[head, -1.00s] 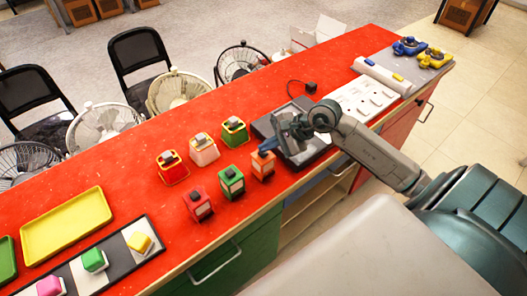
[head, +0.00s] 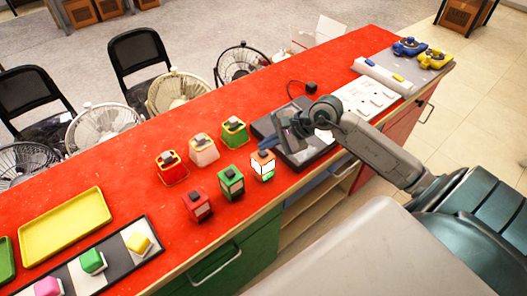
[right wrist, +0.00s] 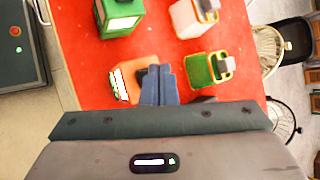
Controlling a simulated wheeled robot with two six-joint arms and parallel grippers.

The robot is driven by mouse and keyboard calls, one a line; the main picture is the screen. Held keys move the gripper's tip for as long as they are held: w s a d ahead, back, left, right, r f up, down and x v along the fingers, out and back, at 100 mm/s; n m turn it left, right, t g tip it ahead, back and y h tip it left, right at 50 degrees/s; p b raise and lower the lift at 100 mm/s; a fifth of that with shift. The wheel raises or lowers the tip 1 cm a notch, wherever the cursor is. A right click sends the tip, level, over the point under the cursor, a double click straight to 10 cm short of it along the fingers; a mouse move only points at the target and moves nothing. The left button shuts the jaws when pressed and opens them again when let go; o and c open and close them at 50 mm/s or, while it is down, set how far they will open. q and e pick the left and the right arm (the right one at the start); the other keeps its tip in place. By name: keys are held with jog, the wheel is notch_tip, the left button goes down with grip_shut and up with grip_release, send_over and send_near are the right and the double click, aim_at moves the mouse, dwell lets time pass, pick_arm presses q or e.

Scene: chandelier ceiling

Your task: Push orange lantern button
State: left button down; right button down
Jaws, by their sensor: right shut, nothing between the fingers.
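The orange lantern (head: 263,167) stands upright at the right end of the front row of small lanterns on the red counter. Its side panels glow bright white. In the right wrist view the orange lantern (right wrist: 120,68) is just left of the fingertips, partly covered by them, with a lit panel on its left side. My right gripper (right wrist: 155,72) is shut and empty. In the head view my right gripper (head: 284,132) is just up and right of the lantern; I cannot tell whether it touches it. My left gripper is not in view.
Green (head: 231,183) and red (head: 197,203) lanterns stand left of it in the front row. A dark device (head: 263,123) lies close to my gripper.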

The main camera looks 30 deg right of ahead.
aim_at(267, 153)
jog(key=shift+r, duration=0.1)
jog(key=shift+r+p, duration=0.55)
jog(key=shift+r, duration=2.4)
